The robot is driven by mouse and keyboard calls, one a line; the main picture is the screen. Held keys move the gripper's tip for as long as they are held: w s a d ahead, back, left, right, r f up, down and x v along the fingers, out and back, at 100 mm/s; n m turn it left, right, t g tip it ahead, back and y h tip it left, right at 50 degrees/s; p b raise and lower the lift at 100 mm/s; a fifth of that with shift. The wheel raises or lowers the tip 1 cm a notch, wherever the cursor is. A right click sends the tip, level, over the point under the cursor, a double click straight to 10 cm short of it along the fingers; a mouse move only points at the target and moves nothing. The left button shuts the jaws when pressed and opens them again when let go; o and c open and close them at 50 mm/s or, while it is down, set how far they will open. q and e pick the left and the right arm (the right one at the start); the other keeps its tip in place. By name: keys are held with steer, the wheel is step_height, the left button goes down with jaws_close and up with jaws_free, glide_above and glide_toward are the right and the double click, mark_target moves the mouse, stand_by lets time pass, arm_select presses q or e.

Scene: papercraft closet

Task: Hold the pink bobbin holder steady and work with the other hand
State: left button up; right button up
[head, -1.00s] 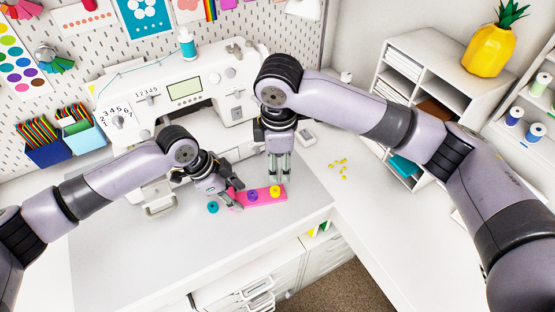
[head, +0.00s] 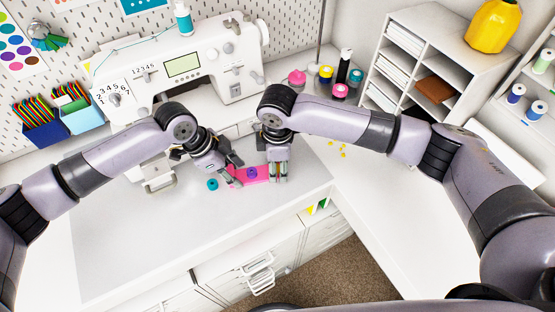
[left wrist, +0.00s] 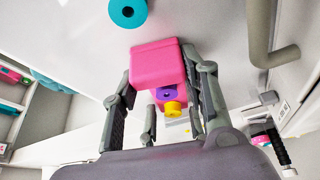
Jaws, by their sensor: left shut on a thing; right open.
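The pink bobbin holder (head: 262,177) lies on the white table in front of the sewing machine. My left gripper (head: 234,176) is shut on its left end. A purple bobbin (head: 252,174) sits on the holder. A yellow bobbin (left wrist: 173,108) shows beyond the purple one in the left wrist view, where the holder's pink end (left wrist: 156,65) lies between my left fingers. My right gripper (head: 279,178) is open, pointing down over the holder's right end. In the head view it hides the yellow bobbin. A teal bobbin (head: 212,184) lies on the table left of the holder.
The sewing machine (head: 215,60) stands close behind both grippers. Several small yellow pieces (head: 343,152) lie to the right. Spools, including a pink one (head: 297,77), stand behind my right arm beside a white shelf unit (head: 448,70). The table's front left is clear.

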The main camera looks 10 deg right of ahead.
arm_select(q)
steer(key=shift+s+a+f, duration=0.1)
steer(key=shift+f, duration=0.15)
arm_select(e)
steer(key=shift+c, duration=0.3)
jaws_close()
steer(key=c, duration=0.6)
jaws_free()
jaws_close()
steer(key=shift+r, duration=0.1)
steer(key=shift+r, duration=1.35)
step_height(320, 180, up, 7)
